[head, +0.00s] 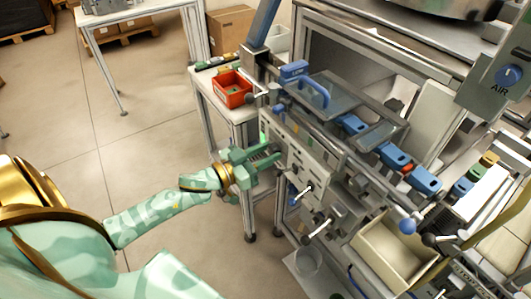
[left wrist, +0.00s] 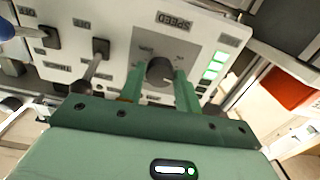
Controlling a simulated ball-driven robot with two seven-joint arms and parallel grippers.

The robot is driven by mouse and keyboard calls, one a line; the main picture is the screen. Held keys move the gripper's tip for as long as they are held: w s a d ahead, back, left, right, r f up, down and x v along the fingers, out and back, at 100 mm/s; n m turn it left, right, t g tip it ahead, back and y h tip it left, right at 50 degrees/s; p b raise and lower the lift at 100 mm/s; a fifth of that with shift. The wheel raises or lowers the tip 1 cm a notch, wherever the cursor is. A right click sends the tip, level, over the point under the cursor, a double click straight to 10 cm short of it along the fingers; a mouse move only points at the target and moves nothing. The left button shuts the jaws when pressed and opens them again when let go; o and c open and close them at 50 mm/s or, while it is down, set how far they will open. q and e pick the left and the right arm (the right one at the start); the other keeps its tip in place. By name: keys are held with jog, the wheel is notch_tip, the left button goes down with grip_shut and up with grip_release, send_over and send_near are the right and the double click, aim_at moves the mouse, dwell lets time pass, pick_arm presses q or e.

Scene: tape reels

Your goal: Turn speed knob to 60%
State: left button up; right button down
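The speed knob (left wrist: 160,72) is a round grey knob on a pale panel (left wrist: 115,30) under the label SPEED, which reads upside down in the left wrist view. My left gripper (left wrist: 161,78) has one green finger on each side of it, and the knob fills the gap between the tips. The knob's pointer is too small to read. In the head view my left gripper (head: 268,155) is at the left end of the machine's front panel (head: 310,165), and the knob is hidden there. My right gripper is out of view.
Several green lights (left wrist: 212,68) glow beside the knob. Toggle switches (left wrist: 99,50) stand on the same panel. A red bin (head: 232,90) sits on a side table behind my gripper. An open beige box (head: 385,255) is at the lower right. The floor at left is clear.

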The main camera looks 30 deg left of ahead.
pick_arm(q)
jog(key=c, duration=0.4)
jog(key=shift+c, duration=0.2)
